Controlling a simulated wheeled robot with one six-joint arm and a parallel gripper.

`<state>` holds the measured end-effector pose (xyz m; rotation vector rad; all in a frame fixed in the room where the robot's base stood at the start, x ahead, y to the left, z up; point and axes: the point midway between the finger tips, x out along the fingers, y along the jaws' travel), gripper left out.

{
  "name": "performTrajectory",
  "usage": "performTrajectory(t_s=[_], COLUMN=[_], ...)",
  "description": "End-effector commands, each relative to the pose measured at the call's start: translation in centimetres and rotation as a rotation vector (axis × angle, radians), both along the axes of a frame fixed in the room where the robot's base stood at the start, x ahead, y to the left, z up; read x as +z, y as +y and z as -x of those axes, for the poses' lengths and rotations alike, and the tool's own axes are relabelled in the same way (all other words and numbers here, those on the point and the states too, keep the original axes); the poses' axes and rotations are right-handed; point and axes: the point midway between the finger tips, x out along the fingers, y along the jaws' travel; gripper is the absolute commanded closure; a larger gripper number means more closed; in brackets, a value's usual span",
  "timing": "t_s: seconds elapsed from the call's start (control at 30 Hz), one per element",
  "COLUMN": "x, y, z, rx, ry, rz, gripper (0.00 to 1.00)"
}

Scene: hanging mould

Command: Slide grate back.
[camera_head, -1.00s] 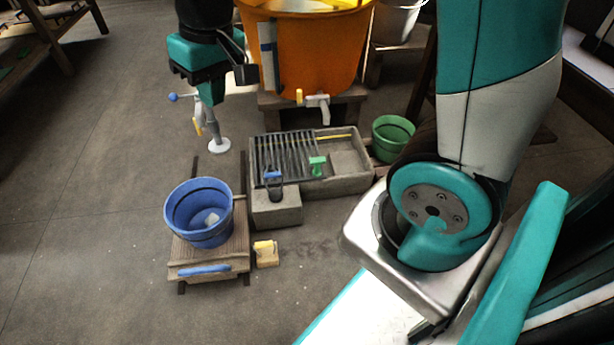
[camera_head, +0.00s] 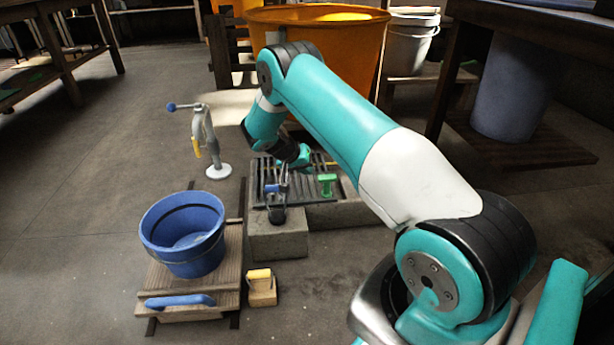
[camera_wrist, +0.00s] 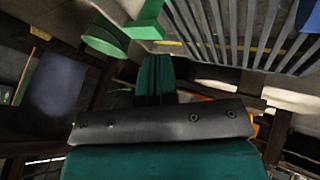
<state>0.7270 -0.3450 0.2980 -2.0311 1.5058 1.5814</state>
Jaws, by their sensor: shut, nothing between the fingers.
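The dark slatted grate (camera_head: 264,176) lies over the left part of a grey stone trough, and its bars also show at the upper right of the wrist view (camera_wrist: 228,25). A green handle (camera_head: 326,182) stands by the grate's right side and shows at the top of the wrist view (camera_wrist: 146,20). My gripper (camera_head: 292,165) is low over the grate, and in the wrist view its fingers (camera_wrist: 155,62) are together with nothing between them, just below the green handle in the picture. I cannot tell whether it touches the grate. My forearm and gripper hide the trough's back.
A blue-handled tool (camera_head: 276,198) stands at the trough's front on a stone block (camera_head: 278,240). A blue bucket (camera_head: 184,236) sits on a wooden stand at left, with a yellow-topped block (camera_head: 261,288) beside it. An orange tub (camera_head: 345,40) stands behind.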

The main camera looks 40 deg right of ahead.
Motion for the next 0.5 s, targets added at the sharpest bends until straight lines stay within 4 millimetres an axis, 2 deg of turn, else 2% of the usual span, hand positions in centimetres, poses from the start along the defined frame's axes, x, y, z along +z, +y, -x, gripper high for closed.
performTrajectory(t_s=[0.03, 0.2, 0.5], x=[-1.4, -4.0, -6.2], y=[-0.6, -2.4, -4.4], z=[0.1, 0.3, 0.5], rx=[-0.002, 0.000, 0.002], ry=[0.001, 0.002, 0.002], rz=[-0.001, -0.002, -0.002], gripper=[1.00, 1.00, 1.00])
